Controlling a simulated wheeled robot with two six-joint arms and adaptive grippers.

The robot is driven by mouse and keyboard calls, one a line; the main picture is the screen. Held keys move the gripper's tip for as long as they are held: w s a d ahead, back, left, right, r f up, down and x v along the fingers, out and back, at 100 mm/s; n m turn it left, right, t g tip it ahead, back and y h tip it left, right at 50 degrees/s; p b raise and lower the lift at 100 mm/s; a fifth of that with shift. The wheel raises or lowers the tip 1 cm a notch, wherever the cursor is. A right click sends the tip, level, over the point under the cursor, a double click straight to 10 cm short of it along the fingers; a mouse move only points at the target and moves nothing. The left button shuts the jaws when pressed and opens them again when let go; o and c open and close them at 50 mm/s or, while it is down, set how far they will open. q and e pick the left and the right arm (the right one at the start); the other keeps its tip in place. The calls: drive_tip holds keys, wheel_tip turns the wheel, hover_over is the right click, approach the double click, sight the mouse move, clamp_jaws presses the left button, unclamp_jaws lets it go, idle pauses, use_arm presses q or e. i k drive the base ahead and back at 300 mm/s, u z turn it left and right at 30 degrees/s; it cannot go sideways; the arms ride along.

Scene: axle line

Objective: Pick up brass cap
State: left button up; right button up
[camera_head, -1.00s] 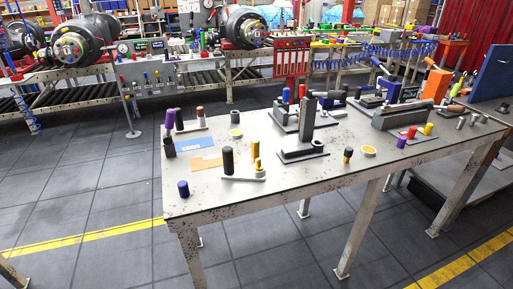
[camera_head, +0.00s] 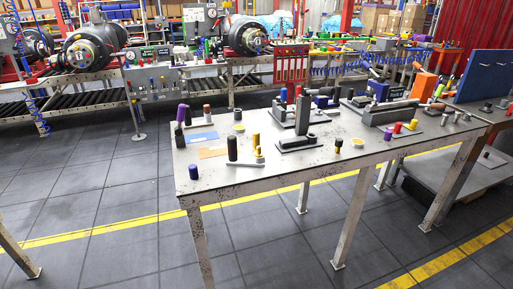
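Neither of my grippers shows in the head view. I cannot tell for certain which piece is the brass cap. Candidates on the grey work table (camera_head: 320,172) include a yellow upright cylinder (camera_head: 256,143) beside a light grey bar-shaped part, a small yellow-and-black cylinder (camera_head: 338,146) near the front edge, and a flat round yellow piece (camera_head: 357,142) to its right. Another small round yellow piece (camera_head: 239,128) lies farther back on the left, and a yellow block (camera_head: 413,124) stands on the right. A brown-topped cylinder (camera_head: 207,112) stands at the back left.
A black cylinder (camera_head: 232,148), a purple-blue cylinder (camera_head: 193,171) and a grey upright post on a base (camera_head: 302,116) stand on the table. An orange block (camera_head: 425,85) and blue panel (camera_head: 483,73) are at right.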

sight(255, 134)
drive_tip(key=z, duration=0.95)
drive_tip(key=i, duration=0.7)
drive_tip(key=u, duration=0.85)
